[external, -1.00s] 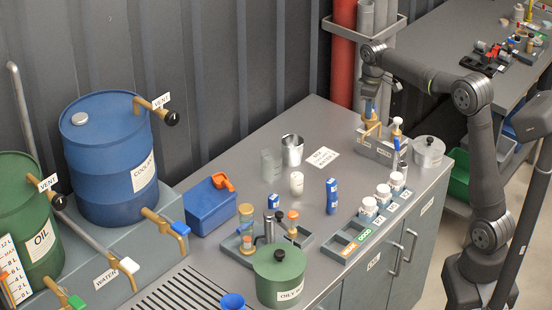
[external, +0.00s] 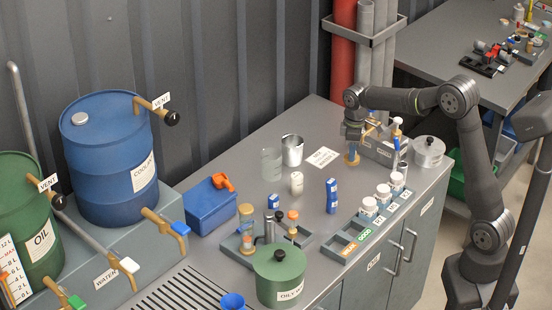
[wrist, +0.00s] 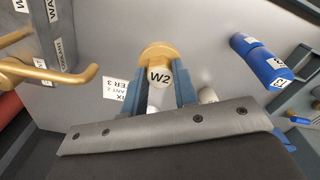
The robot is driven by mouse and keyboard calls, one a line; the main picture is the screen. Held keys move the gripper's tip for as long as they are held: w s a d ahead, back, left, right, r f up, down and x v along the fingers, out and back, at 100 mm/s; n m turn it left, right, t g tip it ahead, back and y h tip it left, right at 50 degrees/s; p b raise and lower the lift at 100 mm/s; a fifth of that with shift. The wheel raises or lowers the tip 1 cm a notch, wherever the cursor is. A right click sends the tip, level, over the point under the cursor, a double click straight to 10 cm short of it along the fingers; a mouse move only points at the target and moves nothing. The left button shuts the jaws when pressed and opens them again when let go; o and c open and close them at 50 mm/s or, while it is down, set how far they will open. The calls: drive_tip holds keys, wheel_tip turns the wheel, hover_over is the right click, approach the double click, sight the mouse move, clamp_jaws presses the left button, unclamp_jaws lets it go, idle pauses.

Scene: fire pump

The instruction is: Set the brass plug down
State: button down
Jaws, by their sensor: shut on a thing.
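My gripper (external: 353,138) is shut on the brass plug (external: 352,160). The plug is upright, with its wide brass end at or just above the grey counter; I cannot tell whether it touches.
A metal beaker (external: 292,150) and a glass beaker (external: 271,164) stand to the left. Bare counter lies in front of the plug.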

drive_tip(key=a+f, duration=0.1)
drive_tip(key=a, duration=0.2)
drive_tip(key=s+a+f, duration=0.1)
drive_tip(key=a+f, duration=0.1)
drive_tip(key=s+a+f, duration=0.1)
drive_tip(key=a+f, duration=0.1)
drive_tip(key=a, duration=0.1)
drive_tip(key=shift+s+a+f, duration=0.15)
drive_tip(key=shift+a+f, duration=0.05)
drive_tip(key=shift+a, duration=0.15)
drive_tip(key=shift+f, duration=2)
drive_tip(key=c, duration=1.6)
unclamp_jaws()
drive_tip(key=shift+f, duration=0.2)
drive_tip(key=o, duration=0.5)
drive_tip(key=shift+c, duration=0.2)
drive_tip(key=shift+r, duration=0.1)
wheel_tip(320, 180, up, 11)
drive_tip(key=shift+r, duration=0.15)
drive_tip(key=o, duration=0.5)
drive_tip(key=shift+r, duration=0.45)
